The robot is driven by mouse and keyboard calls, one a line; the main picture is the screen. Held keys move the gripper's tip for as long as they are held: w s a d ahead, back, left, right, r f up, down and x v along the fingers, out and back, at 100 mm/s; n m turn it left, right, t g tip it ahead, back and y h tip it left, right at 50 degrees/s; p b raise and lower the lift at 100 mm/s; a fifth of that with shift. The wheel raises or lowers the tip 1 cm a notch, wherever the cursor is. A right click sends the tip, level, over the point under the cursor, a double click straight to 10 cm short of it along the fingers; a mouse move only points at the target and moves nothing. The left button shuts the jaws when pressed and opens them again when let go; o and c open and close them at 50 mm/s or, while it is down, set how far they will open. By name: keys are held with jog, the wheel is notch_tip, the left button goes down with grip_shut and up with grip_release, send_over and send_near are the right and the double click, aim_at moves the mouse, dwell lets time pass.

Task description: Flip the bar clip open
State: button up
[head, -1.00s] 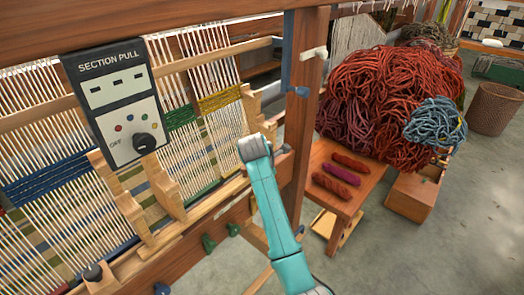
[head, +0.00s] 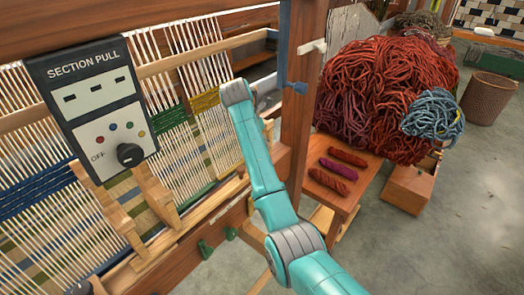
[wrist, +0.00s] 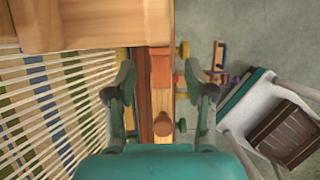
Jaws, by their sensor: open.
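A blue fitting (head: 284,55) runs up the loom's upright post, with a blue knob (head: 297,87) jutting to the right below it. It may be the bar clip; I cannot tell whether it is open. My gripper (head: 268,92) is just left of the post at about the knob's height, partly hidden by my wrist. In the wrist view my gripper (wrist: 162,88) is open and empty, its two fingers spread either side of a wooden beam. A round wooden peg (wrist: 163,125) shows between the fingers, apart from them.
The Section Pull box (head: 93,105) hangs on the loom at left, before the warp threads (head: 40,190). A pale peg (head: 312,47) sticks out of the post (head: 299,120). Right of it are a red wool heap (head: 390,95) and a small table (head: 350,200) with three skeins.

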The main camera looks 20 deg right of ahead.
jog(key=shift+x, duration=2.65)
grip_shut()
